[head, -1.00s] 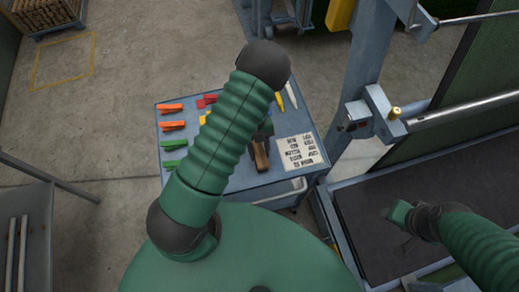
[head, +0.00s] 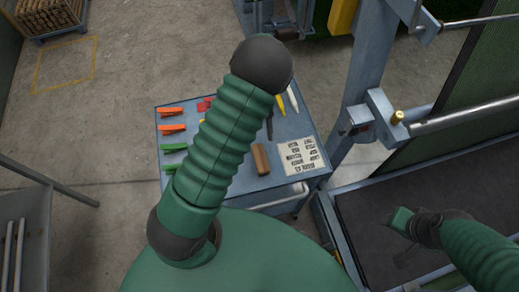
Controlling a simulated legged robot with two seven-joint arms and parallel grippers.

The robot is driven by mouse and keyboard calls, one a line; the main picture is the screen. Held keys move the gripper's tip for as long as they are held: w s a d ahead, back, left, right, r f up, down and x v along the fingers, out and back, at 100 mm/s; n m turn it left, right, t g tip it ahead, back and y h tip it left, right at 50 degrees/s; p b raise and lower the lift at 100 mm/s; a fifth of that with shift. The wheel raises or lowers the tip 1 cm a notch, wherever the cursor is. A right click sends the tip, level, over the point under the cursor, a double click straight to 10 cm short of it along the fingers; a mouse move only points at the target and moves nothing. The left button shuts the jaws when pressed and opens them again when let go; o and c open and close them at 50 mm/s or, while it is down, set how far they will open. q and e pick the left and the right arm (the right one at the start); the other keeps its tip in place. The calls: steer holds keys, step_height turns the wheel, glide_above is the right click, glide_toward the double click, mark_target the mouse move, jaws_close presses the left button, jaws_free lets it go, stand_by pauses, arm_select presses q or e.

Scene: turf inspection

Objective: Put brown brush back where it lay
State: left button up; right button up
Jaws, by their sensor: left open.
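The brown brush (head: 261,159) lies on the blue cart top (head: 238,183), near its front edge and left of the printed white card (head: 296,156). Nothing holds the brush. My left arm crosses in front of the cart, and its gripper is almost wholly hidden behind my green sleeve, apart from the brush. My right gripper (head: 402,221) is low over the dark belt at the right, and its fingers are hard to make out.
Orange clips (head: 172,128) and green clips (head: 173,147) lie at the cart's left. Yellow and pale markers (head: 292,98) lie at its back right. A blue steel post (head: 366,75) and the dark belt bed (head: 365,215) stand right of the cart.

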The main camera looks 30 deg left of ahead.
arm_select(q)
steer(key=w+d+r+n+t, duration=0.4)
steer(key=w+r+n+t, duration=0.75)
steer(key=w, duration=0.35)
steer(key=s+d+f+n+g+y, duration=0.1)
steer(key=s+n+g, duration=0.2)
steer(key=s+n, duration=0.4)
steer(key=s+d+f+n+g+y, duration=0.1)
steer(key=s+d+n+g+y, duration=0.1)
steer(key=s+n, duration=0.6)
steer(key=s+g, duration=0.1)
steer(key=s, duration=0.5)
steer(key=shift+s, duration=0.4)
steer(key=shift+w+f, duration=0.1)
